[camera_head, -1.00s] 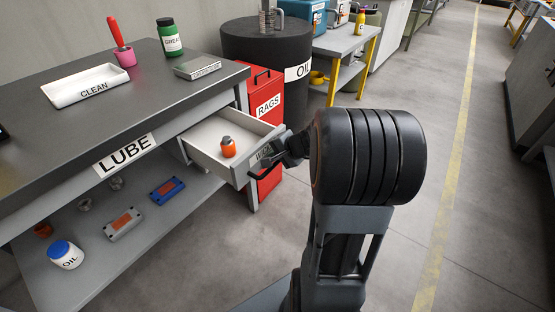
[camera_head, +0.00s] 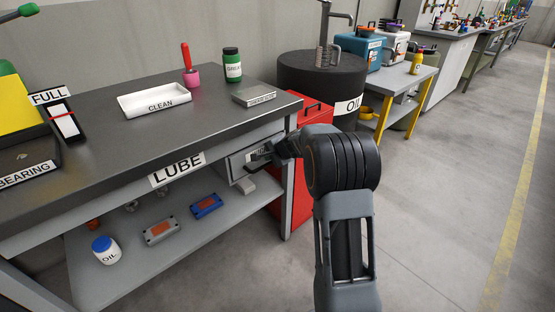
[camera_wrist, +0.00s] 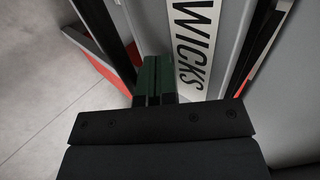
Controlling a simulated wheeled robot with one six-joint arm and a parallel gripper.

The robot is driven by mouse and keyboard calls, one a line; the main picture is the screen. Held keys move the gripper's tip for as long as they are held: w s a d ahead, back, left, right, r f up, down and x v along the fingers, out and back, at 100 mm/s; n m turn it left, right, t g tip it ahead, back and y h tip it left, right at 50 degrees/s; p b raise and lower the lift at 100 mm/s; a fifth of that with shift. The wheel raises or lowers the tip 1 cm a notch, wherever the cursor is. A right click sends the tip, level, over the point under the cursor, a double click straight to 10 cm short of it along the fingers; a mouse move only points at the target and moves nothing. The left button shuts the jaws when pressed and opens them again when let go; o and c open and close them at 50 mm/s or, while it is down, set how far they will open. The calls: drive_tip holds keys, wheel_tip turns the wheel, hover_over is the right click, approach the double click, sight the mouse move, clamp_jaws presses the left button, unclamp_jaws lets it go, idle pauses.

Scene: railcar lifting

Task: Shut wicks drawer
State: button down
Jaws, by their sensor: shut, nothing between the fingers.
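The wicks drawer (camera_head: 237,163) is at the right end of the LUBE bench, its front in or very near line with the bench front. Its interior is out of sight. My gripper (camera_head: 257,156) is shut and empty, with its fingertips at the drawer front and partly covering it. In the wrist view the closed fingers (camera_wrist: 153,78) are against or very close to the grey front, just left of the WICKS label (camera_wrist: 195,45). I cannot tell whether they touch.
The red rags bin (camera_head: 298,200) stands close beside the drawer, behind my arm. The bench top (camera_head: 200,125) carries a CLEAN tray (camera_head: 153,101) and a green grease bottle (camera_head: 232,66). The lower shelf (camera_head: 190,240) holds several small items. The floor to the right is clear.

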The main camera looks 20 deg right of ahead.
drive_tip(key=shift+w+a+r, duration=0.15)
drive_tip(key=shift+w+a, duration=0.05)
drive_tip(key=shift+w, duration=0.3)
drive_tip(key=shift+r, duration=0.1)
drive_tip(key=p+v, duration=0.2)
drive_tip(key=v, duration=0.8)
drive_tip(key=s+a+r+n+g+h+p, duration=0.1)
drive_tip(key=s+a+r+n+p, duration=0.2)
drive_tip(key=s+r+p, duration=0.5)
drive_tip(key=s+a+r+n+g+h+p, duration=0.1)
drive_tip(key=s+a+r+n+g+p, duration=0.1)
drive_tip(key=s+r+n+p, duration=0.4)
drive_tip(key=s+a+r+n+g+h+p, duration=0.1)
drive_tip(key=s+a+r+n+p, duration=0.3)
drive_tip(key=s+r+p, duration=0.6)
drive_tip(key=s+a+g, duration=0.1)
drive_tip(key=s, duration=0.4)
drive_tip(key=shift+s+r+n, duration=0.2)
drive_tip(key=shift+s+n, duration=0.05)
drive_tip(key=shift+n, duration=0.15)
